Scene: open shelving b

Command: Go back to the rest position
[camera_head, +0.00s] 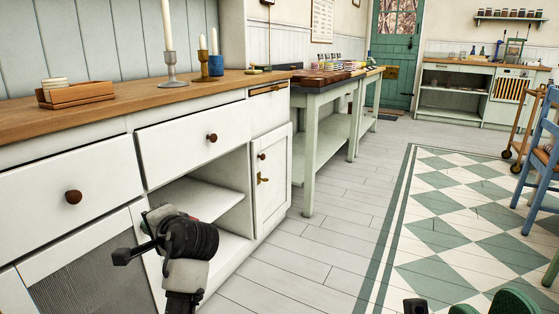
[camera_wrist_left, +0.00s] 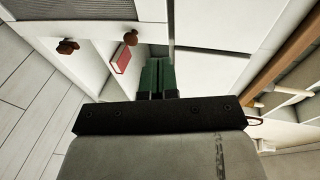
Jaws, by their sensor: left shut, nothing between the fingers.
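My left arm (camera_head: 188,240) comes up from the bottom of the head view, in front of the white cabinet (camera_head: 68,160). Its fingertips are not clear there. In the left wrist view my left gripper (camera_wrist_left: 157,76) has its dark green fingers together with nothing between them, pointing toward the cabinet fronts.
A wooden counter (camera_head: 130,107) holds candlesticks (camera_head: 172,70) and a wooden tray (camera_head: 75,95). A red book (camera_wrist_left: 123,58) shows in the wrist view. A green table (camera_head: 310,130) stands beyond. The floor (camera_head: 320,240) right of the cabinet is clear; a blue chair (camera_head: 540,165) is at right.

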